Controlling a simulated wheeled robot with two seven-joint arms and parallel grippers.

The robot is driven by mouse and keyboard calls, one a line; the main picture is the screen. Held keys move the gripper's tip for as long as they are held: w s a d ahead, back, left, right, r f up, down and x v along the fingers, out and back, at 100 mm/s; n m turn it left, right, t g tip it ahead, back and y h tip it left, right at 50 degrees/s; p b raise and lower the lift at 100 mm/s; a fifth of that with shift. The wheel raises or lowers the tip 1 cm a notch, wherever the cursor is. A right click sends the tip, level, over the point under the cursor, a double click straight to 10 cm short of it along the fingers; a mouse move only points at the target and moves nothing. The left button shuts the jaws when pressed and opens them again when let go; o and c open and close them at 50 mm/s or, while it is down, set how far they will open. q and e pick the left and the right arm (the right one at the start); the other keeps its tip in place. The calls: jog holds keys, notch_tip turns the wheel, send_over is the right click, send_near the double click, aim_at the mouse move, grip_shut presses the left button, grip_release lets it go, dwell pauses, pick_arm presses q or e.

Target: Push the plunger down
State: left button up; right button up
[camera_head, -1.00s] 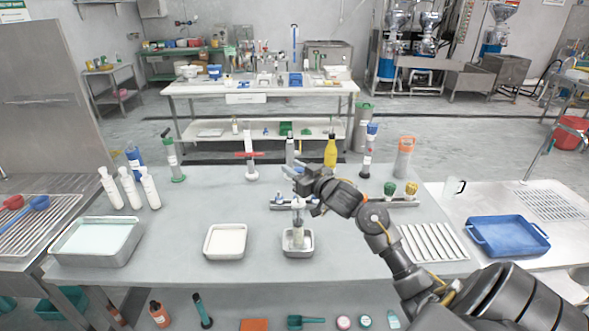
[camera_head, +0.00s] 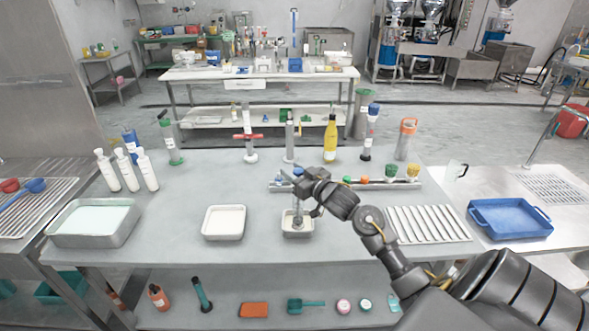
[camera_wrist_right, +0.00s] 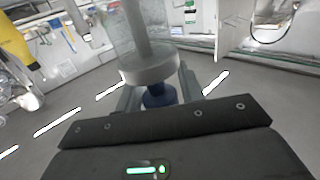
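The plunger device stands upright in a small metal tray (camera_head: 283,230) at the middle front of the table. Its clear tube (camera_wrist_right: 122,35), inner rod and white collar (camera_wrist_right: 150,73) show in the right wrist view. The plunger's blue knob (camera_wrist_right: 159,96) sits close to the collar. My right gripper (camera_head: 300,192) reaches in from the right over the tray. Its fingers (camera_wrist_right: 158,98) lie on both sides of the blue knob and appear to touch it. The gripper partly hides the top of the device in the head view. My left gripper is not in view.
A white-filled tray (camera_head: 223,222) lies left of the device and a larger tray (camera_head: 92,222) farther left. Behind the gripper is a rack (camera_head: 375,186) with coloured knobs. A ribbed tray (camera_head: 428,223) and blue tray (camera_head: 511,219) lie right. Bottles (camera_head: 331,138) stand behind.

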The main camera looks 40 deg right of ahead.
jog(key=shift+o, duration=1.2)
jog(key=shift+w+d, duration=0.1)
jog(key=shift+r, duration=0.1)
jog(key=s+b, duration=0.2)
jog(key=s, duration=0.9)
jog(key=shift+d, duration=0.15)
